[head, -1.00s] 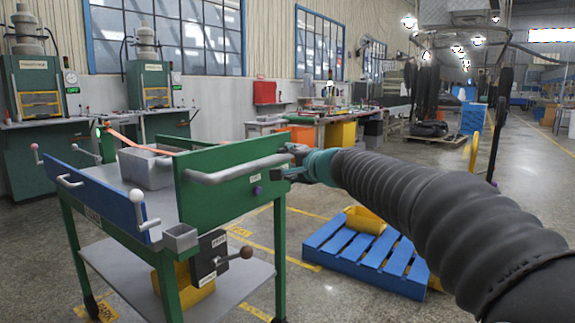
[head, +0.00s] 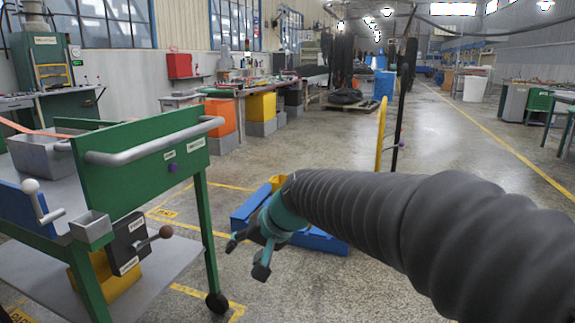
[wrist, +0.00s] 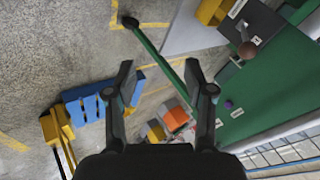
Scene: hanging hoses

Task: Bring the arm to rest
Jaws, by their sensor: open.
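My gripper (head: 247,252) is at the end of my dark ribbed arm in the head view. It is open and empty, with its fingers pointing down and to the left, to the right of the green cart (head: 140,150). In the wrist view my gripper (wrist: 160,82) shows two dark fingers spread apart with nothing between them. A green cart leg (wrist: 160,55) shows beyond the fingertips there. No contact between the fingers and the cart shows.
A blue pallet (head: 315,240) lies on the floor behind my gripper, partly hidden by my arm. A yellow post (head: 381,135) and a thin dark pole (head: 403,105) stand beyond my arm. The aisle floor (head: 455,140) at the right is open.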

